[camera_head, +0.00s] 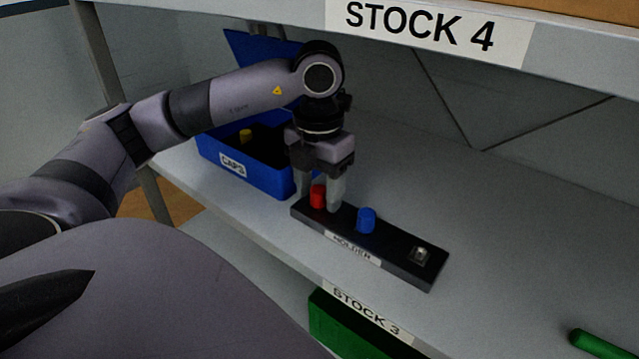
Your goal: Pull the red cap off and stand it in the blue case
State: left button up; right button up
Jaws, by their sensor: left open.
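The red cap (318,196) stands at the left end of the black holder (400,262) on the shelf. My left gripper (320,192) points down over it, open, with one finger on each side of the cap. I cannot tell whether the fingers touch it. The blue case (240,172), labelled CAPS, stands open just behind and left of the holder, its lid (258,48) raised. A yellow cap (245,136) is inside the case. My left arm and gripper hide part of the case's inside. My right gripper is not in view.
A blue cap (366,220) stands mid-holder, and a small bare metal fitting (421,255) is at its right end. A green object (598,345) lies at the right. A green bin (345,335) is on the shelf below. The STOCK 4 shelf (430,28) hangs above.

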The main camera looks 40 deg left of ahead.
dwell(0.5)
pick_arm(q)
grip_shut()
jog(key=shift+r, duration=0.15)
